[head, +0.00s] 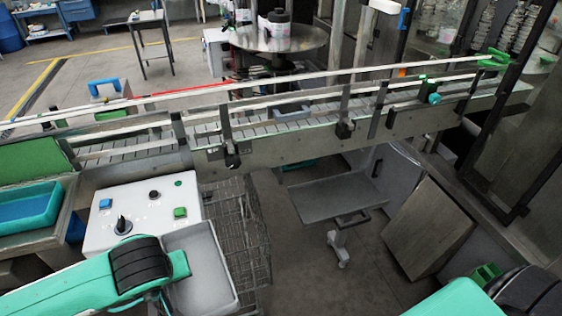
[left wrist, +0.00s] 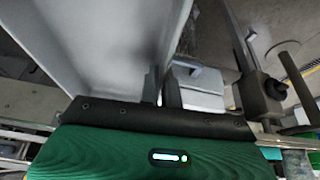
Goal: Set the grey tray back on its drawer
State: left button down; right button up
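The grey tray (head: 207,270) is at the lower left of the head view, a shallow light-grey box beside the white control panel. My left forearm covers its left side. In the left wrist view the tray's pale wall (left wrist: 110,45) fills the upper left. My left gripper (left wrist: 165,88) has its dark fingers close together at the edge of that wall and appears shut on it. These fingers are hidden in the head view. My right arm shows only at the lower right, its gripper out of sight. I cannot make out the drawer for certain.
A white control panel (head: 150,213) with buttons and a knob stands left of the tray. A wire rack (head: 250,235) is just right of it. A conveyor (head: 285,145) crosses behind. A flat grey plate (head: 335,197) sits below the conveyor. A teal bin (head: 28,212) is far left.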

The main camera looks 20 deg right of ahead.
aim_at(329, 199)
jog(key=l, duration=0.7)
jog(key=i+l, duration=0.1)
jog(key=l, duration=0.55)
jog(key=l+z, duration=0.1)
jog(key=l, duration=0.6)
